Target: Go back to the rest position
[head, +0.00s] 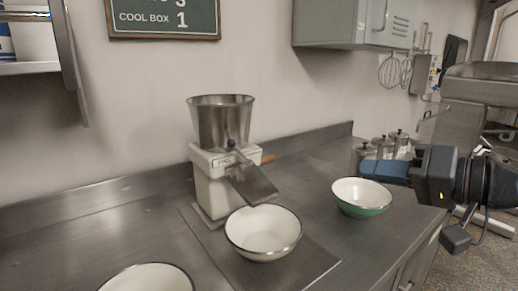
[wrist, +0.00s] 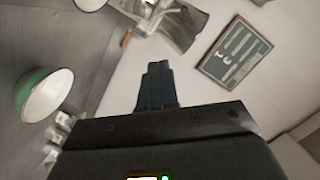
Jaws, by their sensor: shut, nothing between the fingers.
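My gripper (head: 368,171) is at the right of the head view, above the steel counter and near the green bowl (head: 361,206). Its blue fingers are together with nothing between them. In the wrist view, the closed fingers (wrist: 157,70) point up the picture toward the pale wall. The green bowl, white inside, stands upright on the counter and looks empty; it also shows at the left of the wrist view (wrist: 42,98). In the head view the fingers appear just above its far right side; I cannot tell the exact gap.
A grain mill (head: 212,188) stands mid-counter with a white bowl (head: 264,246) under its chute. Another bowl (head: 148,281) is at the bottom edge. Metal canisters (head: 366,155) stand behind my gripper. A wall cabinet (head: 345,22) hangs above. The counter's left part (head: 70,235) is clear.

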